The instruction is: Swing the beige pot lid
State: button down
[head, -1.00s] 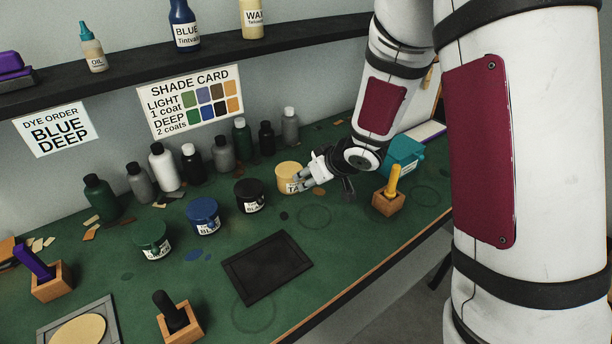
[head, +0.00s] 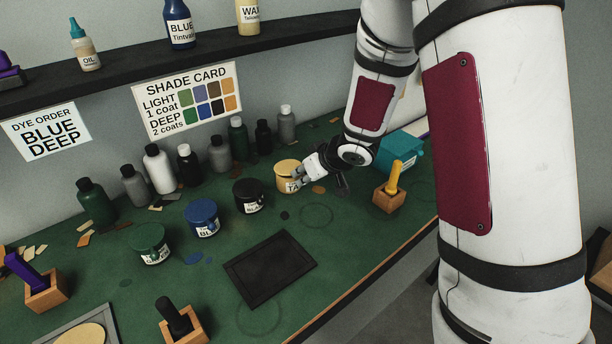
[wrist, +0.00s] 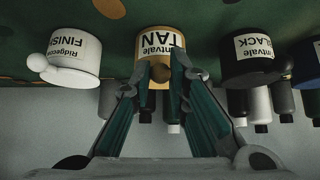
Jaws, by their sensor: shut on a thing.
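The beige pot (head: 284,172), with a label reading TAN, stands upright on the green bench in the head view. It also shows upside down at the top middle of the wrist view (wrist: 152,42). A small brown knob (wrist: 160,73) sticks out from its side toward me. My gripper (head: 301,178) is at the pot's right front side, low over the bench. In the wrist view, my gripper's fingertips (wrist: 164,70) are on either side of the knob, shut on it. The lid's top is partly visible and looks closed; the fingers cover part of the label.
A black pot (head: 248,197), a blue pot (head: 202,219) and a green pot (head: 150,244) stand to the left. A white pot (wrist: 75,55) is beside the beige one. Bottles stand behind. A yellow-handled tool in a wooden block (head: 391,193) is right; a dark tray (head: 270,268) lies in front.

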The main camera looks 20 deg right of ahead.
jog(key=shift+w+a+r+p, duration=0.15)
jog(key=shift+w+r+p, duration=0.05)
jog(key=shift+r+p, duration=0.7)
jog(key=shift+r, duration=0.1)
jog(key=shift+w+a+r+p, duration=0.1)
jog(key=shift+w+r+p, duration=0.1)
jog(key=shift+r+p, duration=0.35)
jog(key=shift+w+a+r+p, duration=0.1)
jog(key=shift+w+r+p, duration=0.1)
jog(key=shift+r+p, duration=0.25)
jog(key=shift+w+a+r+p, duration=0.1)
jog(key=shift+w+r+p, duration=0.2)
jog(key=shift+p, duration=0.2)
jog(key=shift+w+a+r+p, duration=0.2)
jog(key=shift+w+r+p, duration=0.15)
jog(key=shift+r+p, duration=0.1)
jog(key=shift+w+a+r+p, duration=0.15)
jog(key=shift+w+r+p, duration=0.2)
jog(key=shift+r+p, duration=0.1)
jog(key=shift+w+a+r, duration=0.1)
jog(key=shift+w+r, duration=0.05)
jog(key=shift+w, duration=0.15)
